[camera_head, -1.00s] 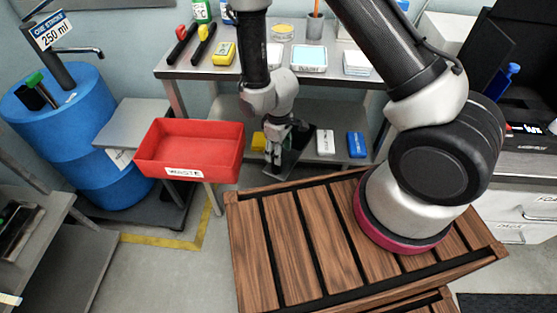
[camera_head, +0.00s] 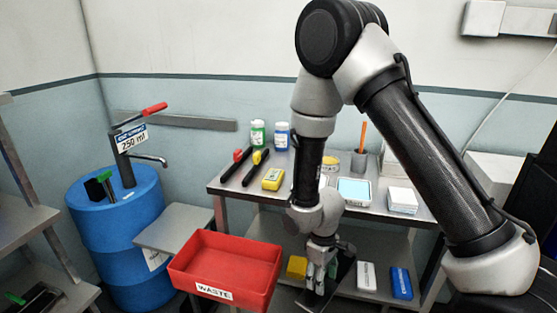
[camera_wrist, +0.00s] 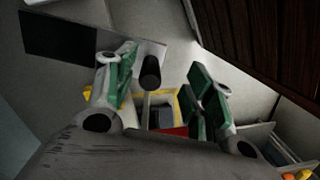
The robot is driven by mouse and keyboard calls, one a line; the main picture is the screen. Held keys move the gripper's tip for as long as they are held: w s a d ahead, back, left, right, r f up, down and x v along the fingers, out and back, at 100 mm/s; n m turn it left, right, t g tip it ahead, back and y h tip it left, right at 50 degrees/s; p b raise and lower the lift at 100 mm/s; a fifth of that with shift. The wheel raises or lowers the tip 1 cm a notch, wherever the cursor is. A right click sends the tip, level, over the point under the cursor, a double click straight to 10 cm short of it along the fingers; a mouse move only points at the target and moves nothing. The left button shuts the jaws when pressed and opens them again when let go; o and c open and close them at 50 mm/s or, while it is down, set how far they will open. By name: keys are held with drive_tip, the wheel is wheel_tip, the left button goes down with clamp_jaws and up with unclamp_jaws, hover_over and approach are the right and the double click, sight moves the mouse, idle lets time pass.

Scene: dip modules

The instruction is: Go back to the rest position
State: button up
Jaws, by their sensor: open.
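My gripper (camera_head: 318,277) hangs fingers-down in front of the metal bench (camera_head: 228,188), to the right of the red waste bin (camera_head: 225,262). In the wrist view my gripper (camera_wrist: 165,88) has its two green-padded fingers spread wide apart, with nothing held between them. Parts of the fingers are small and hard to make out in the head view.
A blue drum (camera_head: 118,230) with a pump stands at the left. Bottles, tools and trays stand on the bench top. A yellow box (camera_head: 297,267), a white box (camera_head: 367,276) and a blue box (camera_head: 401,283) lie on its lower shelf. A shelf unit stands far left.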

drive_tip(key=s+d+r+m+t, duration=0.1)
drive_tip(key=s+d+r+m, duration=0.2)
drive_tip(key=d+r, duration=0.4)
drive_tip(key=s+d+r+m+t, duration=0.2)
drive_tip(key=s+d+r, duration=0.3)
drive_tip(key=r, duration=1.4)
drive_tip(key=s+d+r+m+t, duration=0.2)
drive_tip(key=s+d+r+m, duration=0.2)
drive_tip(key=d+r, duration=0.5)
wheel_tip(320, 180, up, 4)
drive_tip(key=shift+s+d+r+m+y, duration=0.1)
drive_tip(key=shift+s+d+m+y, duration=0.2)
drive_tip(key=shift+s, duration=0.1)
